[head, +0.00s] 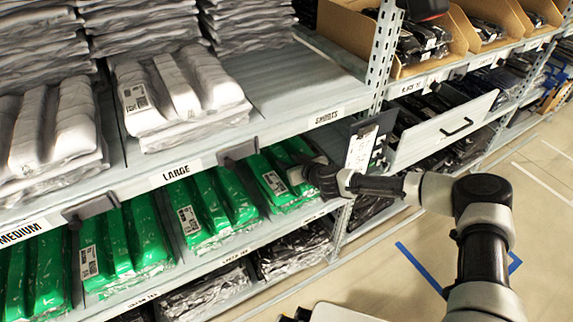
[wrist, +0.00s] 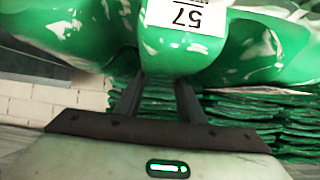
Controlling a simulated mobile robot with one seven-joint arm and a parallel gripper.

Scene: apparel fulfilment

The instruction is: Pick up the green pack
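Green packs in clear wrap lie in stacks on the middle shelf. The rightmost green pack (head: 270,180), with a white label, is at my gripper (head: 318,172), by the shelf's right end. In the wrist view my gripper's fingers (wrist: 158,92) are partly closed, with a narrow gap between them. A bulging fold of the green pack (wrist: 225,55) sits between them and covers their tips. The pack's white label reads 57, upside down. My gripper appears shut on this fold. Whether the pack is clear of the stack is hard to tell.
Other green stacks (head: 125,245) stand to the left. The floor (head: 400,270) in front is open.

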